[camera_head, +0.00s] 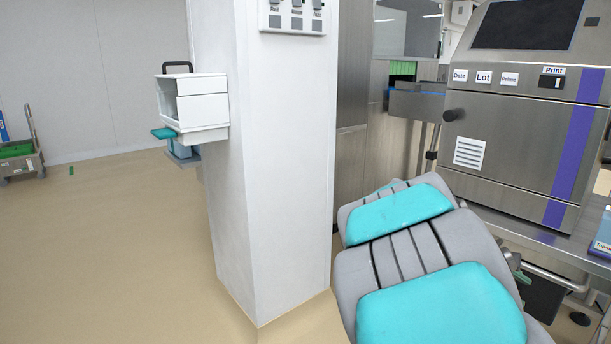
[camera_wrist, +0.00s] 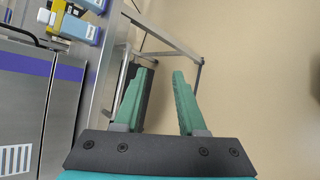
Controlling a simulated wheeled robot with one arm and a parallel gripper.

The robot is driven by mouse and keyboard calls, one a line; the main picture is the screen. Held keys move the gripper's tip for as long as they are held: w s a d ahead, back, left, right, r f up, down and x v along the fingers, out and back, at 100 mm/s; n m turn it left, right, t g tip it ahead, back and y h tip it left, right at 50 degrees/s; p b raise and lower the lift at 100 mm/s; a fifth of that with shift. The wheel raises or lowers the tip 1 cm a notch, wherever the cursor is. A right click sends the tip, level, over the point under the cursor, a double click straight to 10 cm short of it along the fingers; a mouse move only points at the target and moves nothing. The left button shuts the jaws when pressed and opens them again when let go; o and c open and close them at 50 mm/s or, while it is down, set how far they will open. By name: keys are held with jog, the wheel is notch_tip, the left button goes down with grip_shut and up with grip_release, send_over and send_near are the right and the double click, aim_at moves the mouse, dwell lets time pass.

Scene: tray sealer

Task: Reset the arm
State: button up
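My gripper (camera_wrist: 160,99) shows in the wrist view with its two green fingers spread apart. Nothing is between the fingertips; behind them are the table's metal frame and bare floor.
A steel sealer machine (camera_head: 515,125) stands on a metal table (camera_head: 560,255) at the right, close to my arm. A white pillar (camera_head: 290,170) stands in the middle, with a white box (camera_head: 195,105) on its left side. Floor at the left is mostly clear.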

jog(key=s+a+f+m+g+y, duration=0.1)
jog(key=s+a+f+m+y, duration=0.2)
jog(key=s+a, duration=0.9)
jog(key=s+a+f+m+g+y, duration=0.1)
jog(key=s+a+f+m+y, duration=0.2)
jog(key=s+a+f+y, duration=0.5)
jog(key=s+a, duration=0.5)
jog(key=shift+s, duration=0.2)
